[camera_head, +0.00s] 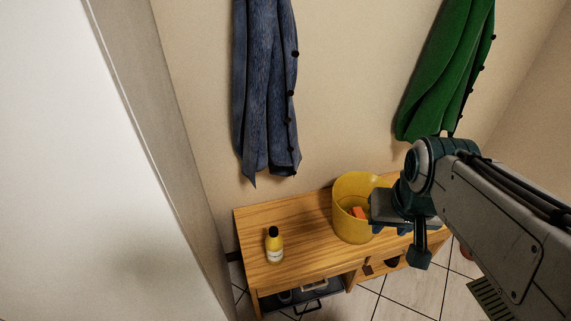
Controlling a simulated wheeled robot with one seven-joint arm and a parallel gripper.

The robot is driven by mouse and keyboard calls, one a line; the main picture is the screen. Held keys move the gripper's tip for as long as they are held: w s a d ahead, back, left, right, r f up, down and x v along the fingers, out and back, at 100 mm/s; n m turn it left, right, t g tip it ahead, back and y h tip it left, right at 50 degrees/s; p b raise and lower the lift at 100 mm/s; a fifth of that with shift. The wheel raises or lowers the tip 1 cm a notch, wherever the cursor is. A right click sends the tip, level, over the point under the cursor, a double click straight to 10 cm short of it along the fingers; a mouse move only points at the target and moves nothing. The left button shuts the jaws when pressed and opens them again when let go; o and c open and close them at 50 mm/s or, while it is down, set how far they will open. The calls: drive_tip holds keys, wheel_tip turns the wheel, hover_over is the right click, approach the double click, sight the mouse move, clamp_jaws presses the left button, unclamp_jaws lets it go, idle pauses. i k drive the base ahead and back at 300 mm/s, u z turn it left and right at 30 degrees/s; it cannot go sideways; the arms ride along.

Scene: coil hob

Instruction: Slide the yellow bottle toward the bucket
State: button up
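The yellow bottle (275,247) stands upright on the left part of a wooden bench. It has a black cap and a pale label. The yellow bucket (350,205) stands on the same bench, to the right of the bottle, with bare wood between them. An orange item (359,212) shows inside the bucket. My gripper (385,230) is in front of the bucket's right side and covers part of it. It is well to the right of the bottle and does not touch it. Its fingers are small and partly hidden by the arm, so its opening is unclear.
The wooden bench (306,229) has shelves below, with dark items (300,292) at the lower left. A blue coat (268,90) and a green coat (447,70) hang on the wall above. A white panel (80,180) fills the left side. The tiled floor in front looks mostly clear.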

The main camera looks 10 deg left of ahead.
sight(274, 241)
drive_tip(key=z, duration=0.1)
drive_tip(key=k, duration=0.7)
drive_tip(key=u, duration=0.85)
drive_tip(key=i, duration=0.5)
